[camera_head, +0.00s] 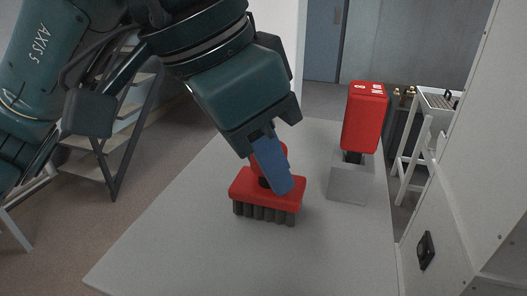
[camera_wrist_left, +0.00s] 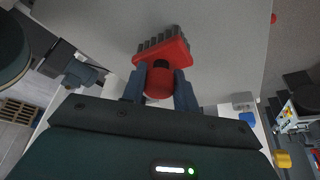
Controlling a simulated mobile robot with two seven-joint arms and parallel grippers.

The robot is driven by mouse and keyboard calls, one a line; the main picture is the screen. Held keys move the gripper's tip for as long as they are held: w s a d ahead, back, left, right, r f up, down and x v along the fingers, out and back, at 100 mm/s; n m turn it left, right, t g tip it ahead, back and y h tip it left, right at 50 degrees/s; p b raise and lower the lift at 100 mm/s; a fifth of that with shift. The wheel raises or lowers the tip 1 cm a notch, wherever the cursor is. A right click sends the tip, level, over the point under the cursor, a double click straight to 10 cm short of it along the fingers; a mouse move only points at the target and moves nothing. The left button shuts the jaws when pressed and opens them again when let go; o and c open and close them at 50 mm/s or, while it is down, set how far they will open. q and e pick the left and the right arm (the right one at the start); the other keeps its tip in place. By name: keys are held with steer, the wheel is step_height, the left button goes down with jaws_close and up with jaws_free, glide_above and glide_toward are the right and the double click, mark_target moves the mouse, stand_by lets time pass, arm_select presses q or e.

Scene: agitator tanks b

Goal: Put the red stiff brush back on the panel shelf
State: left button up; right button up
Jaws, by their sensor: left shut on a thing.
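The red stiff brush (camera_head: 268,190) has a red body, a red knob on top and dark grey bristles pointing down. It is at the middle of the grey panel shelf (camera_head: 170,255) in the head view. My left gripper (camera_head: 272,172) is shut on the brush's knob. In the left wrist view, the knob of the brush (camera_wrist_left: 165,60) sits between the two blue fingers (camera_wrist_left: 159,88). The bristles look at or just above the shelf surface; I cannot tell if they touch. My right gripper is not in view.
A red box-shaped thing (camera_head: 364,115) stands in a grey block (camera_head: 350,182) on the shelf, right of the brush. A white wall (camera_head: 455,170) with a black fitting (camera_head: 426,250) bounds the right side. The shelf's front left is clear. Stairs (camera_head: 115,140) stand at the left.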

arm_select(q)
steer(key=shift+f, duration=0.2)
steer(key=o, duration=0.9)
steer(key=shift+o, duration=0.2)
steer(key=shift+r, duration=0.15)
steer(key=shift+r, duration=0.25)
steer(key=v, duration=1.1)
steer(key=shift+a+r, duration=0.2)
steer(key=shift+r, duration=0.05)
steer(key=shift+s, duration=0.15)
